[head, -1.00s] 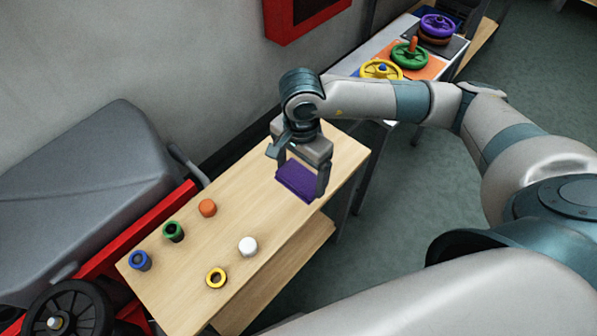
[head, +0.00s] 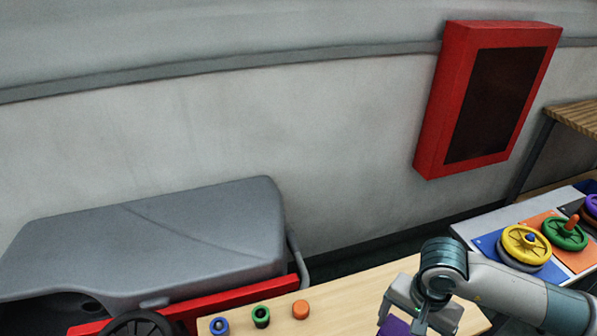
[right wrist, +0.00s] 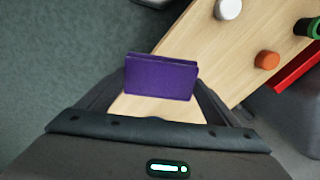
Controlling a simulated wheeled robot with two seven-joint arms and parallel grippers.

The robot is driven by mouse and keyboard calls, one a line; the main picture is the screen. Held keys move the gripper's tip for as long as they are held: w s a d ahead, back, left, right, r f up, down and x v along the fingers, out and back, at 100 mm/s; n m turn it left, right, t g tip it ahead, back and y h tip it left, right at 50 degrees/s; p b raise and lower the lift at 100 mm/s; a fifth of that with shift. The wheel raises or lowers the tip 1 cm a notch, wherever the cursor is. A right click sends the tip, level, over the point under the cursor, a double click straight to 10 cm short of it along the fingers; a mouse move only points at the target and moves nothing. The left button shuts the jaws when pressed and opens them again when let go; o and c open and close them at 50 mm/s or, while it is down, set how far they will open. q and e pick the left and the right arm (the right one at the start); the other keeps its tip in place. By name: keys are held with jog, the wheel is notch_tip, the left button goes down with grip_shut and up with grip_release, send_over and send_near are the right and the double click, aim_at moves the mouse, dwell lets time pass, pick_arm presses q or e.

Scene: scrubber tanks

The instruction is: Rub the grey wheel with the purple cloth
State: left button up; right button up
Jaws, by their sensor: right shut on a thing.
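The purple cloth (head: 392,327) is a folded block held between the fingers of my right gripper (head: 404,322), at the bottom edge of the head view. In the right wrist view the cloth (right wrist: 161,78) spans the gap between the two dark fingers, above the wooden table. At the right of the head view a yellow wheel (head: 525,242) lies over a grey wheel (head: 509,262) on a blue mat, around a blue peg. The grey wheel is mostly hidden. My right gripper is well to the left of this stack. My left gripper is out of view.
The wooden table (head: 350,296) bears blue (head: 219,326), green (head: 261,316) and orange (head: 301,309) small pieces. A white piece (right wrist: 228,9) shows in the wrist view. A grey tank (head: 150,240) with a dark wheel stands left. A red box (head: 428,120) hangs on the wall.

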jog(key=n, duration=0.2)
jog(key=s+f+n, duration=0.1)
jog(key=n, duration=0.1)
jog(key=s+f+n, duration=0.1)
jog(key=n, duration=0.2)
jog(key=shift+s, duration=0.1)
jog(key=shift+f, duration=0.1)
